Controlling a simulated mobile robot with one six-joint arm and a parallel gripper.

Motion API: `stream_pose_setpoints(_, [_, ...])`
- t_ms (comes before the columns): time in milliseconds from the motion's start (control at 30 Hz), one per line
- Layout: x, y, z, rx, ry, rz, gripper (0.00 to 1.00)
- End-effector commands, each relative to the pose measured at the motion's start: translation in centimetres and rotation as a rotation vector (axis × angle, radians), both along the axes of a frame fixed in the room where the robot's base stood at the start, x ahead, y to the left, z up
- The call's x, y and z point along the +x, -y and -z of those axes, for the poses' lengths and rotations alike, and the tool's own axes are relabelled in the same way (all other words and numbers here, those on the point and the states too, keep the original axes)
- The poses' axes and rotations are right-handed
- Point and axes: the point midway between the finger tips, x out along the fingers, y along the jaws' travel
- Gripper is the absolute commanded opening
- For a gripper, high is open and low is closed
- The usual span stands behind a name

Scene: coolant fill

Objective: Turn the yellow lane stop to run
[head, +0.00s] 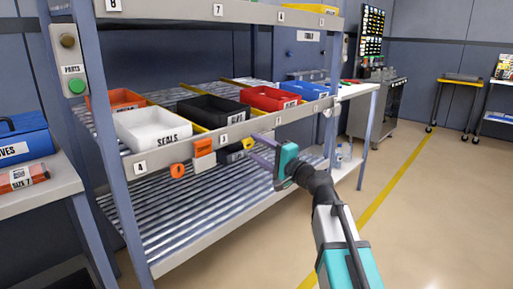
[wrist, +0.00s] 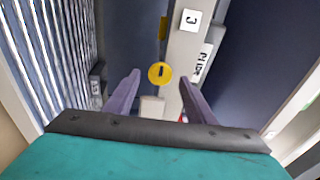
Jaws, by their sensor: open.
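The yellow lane stop (wrist: 160,72) is a round yellow disc with a short dark slot in its middle. In the wrist view it shows between the tips of my gripper (wrist: 160,78), whose purple fingers are open and empty. I cannot tell whether a finger touches it. In the head view the yellow lane stop (head: 248,143) is on the front rail of the rack (head: 150,163), and my gripper (head: 260,146) is just in front of it. The slot looks nearly upright in the wrist view; no run or stop wording is readable.
White (head: 150,130), black (head: 212,110) and red (head: 268,98) bins stand on the shelf above. Open floor (head: 430,200) lies to the right.

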Motion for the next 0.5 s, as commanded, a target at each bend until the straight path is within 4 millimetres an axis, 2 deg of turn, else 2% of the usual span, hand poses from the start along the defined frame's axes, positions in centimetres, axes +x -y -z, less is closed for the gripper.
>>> stream_pose_setpoints(500, [-4.3, 4.2, 0.4, 0.0, 0.0, 0.001, 0.5])
